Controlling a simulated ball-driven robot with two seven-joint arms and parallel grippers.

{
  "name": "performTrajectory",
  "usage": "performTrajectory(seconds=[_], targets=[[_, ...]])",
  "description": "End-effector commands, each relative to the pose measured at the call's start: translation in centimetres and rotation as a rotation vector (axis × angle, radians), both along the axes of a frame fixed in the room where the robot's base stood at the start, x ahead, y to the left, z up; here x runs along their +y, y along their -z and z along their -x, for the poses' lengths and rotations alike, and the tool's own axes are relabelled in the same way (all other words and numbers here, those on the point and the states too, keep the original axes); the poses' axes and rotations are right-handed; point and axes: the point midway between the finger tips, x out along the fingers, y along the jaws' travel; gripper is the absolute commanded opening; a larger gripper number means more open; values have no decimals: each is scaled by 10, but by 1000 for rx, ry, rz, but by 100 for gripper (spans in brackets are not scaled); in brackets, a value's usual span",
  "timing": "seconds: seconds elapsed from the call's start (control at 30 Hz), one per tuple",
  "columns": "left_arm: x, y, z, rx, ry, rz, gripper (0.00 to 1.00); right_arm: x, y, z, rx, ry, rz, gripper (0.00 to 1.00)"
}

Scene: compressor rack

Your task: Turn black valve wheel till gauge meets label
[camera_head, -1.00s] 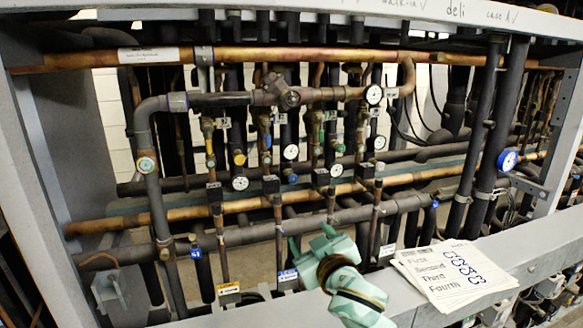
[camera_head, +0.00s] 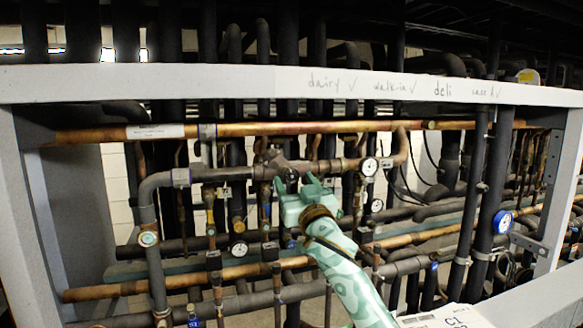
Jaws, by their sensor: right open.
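My right gripper (camera_head: 297,186), pale green, is open in the middle of the rack, its fingers pointing up and away just below the upper copper pipe's valve body (camera_head: 274,162). I see nothing between the fingers. I cannot pick out a black valve wheel for certain; the gripper and forearm hide part of the valve row. White dial gauges show at the upper right (camera_head: 370,166), below it (camera_head: 376,205), and lower left of the gripper (camera_head: 238,250). Their needles are too small to read. My left gripper is out of view.
A grey beam (camera_head: 200,84) with handwriting crosses above the pipes. A copper pipe (camera_head: 285,129) runs below it. A blue-rimmed gauge (camera_head: 503,222) sits on thick dark pipes at the right. Papers (camera_head: 452,318) lie at the bottom right.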

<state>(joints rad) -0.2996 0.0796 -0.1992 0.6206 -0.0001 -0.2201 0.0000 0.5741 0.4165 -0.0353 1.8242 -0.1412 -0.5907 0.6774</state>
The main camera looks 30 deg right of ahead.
Motion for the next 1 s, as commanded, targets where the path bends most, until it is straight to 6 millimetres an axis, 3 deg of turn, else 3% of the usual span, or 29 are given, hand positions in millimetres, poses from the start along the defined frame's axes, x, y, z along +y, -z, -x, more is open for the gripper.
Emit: performTrajectory(seconds=[0.2,0.53,0.57,0.7,1.0], targets=[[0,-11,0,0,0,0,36,-5,-12,-25,0,0,0,59],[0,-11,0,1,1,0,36,-6,-12,-30,0,0,0,59],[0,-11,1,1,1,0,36,-6,-12,-30,0,0,0,56],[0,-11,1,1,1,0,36,-6,-12,-29,0,0,0,18],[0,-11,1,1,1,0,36,-6,-12,-29,5,1,17,15]])
